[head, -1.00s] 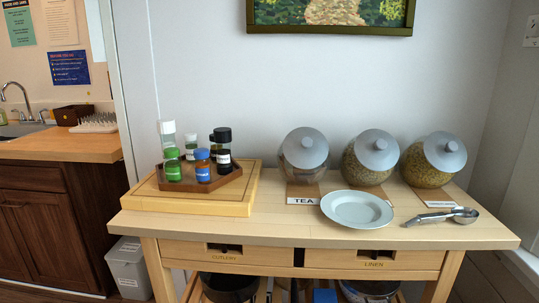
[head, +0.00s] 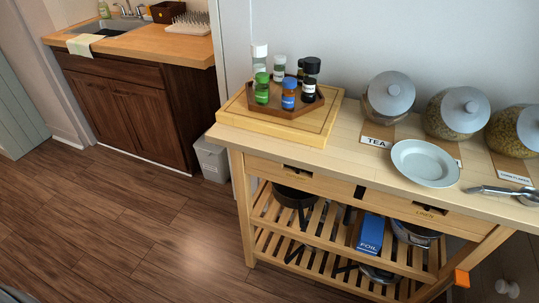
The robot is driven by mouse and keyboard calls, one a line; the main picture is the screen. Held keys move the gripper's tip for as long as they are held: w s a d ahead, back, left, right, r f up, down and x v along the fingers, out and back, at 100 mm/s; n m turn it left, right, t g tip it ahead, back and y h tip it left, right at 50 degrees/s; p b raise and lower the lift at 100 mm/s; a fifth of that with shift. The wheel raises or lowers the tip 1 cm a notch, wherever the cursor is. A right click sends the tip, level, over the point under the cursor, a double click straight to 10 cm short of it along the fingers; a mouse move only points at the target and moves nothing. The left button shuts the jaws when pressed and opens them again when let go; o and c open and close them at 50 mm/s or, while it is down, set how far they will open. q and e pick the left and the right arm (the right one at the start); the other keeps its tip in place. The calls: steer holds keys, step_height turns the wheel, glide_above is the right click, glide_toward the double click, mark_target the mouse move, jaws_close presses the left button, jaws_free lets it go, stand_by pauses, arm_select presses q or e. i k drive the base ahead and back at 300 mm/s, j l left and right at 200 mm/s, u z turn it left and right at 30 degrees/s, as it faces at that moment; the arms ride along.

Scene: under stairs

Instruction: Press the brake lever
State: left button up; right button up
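A small orange tab (head: 462,278) shows at the lower right of the head view, by the foot of the wooden cart's right leg. It looks like the brake lever, but it is small and its mounting is hard to make out. The wooden cart (head: 330,182) stands against the wall, with two drawers and two slatted shelves. Neither of my grippers can be made out in the view, so nothing of mine is seen touching the cart or the tab.
The cart top holds a board (head: 240,116) with spice bottles, several glass jars (head: 389,95), a plate (head: 425,163) and a metal scoop (head: 500,190). A grey bin (head: 212,160) stands left of the cart. The wooden floor (head: 130,215) in front is clear.

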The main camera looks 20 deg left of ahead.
mark_target(460, 278)
steer(key=z, duration=1.25)
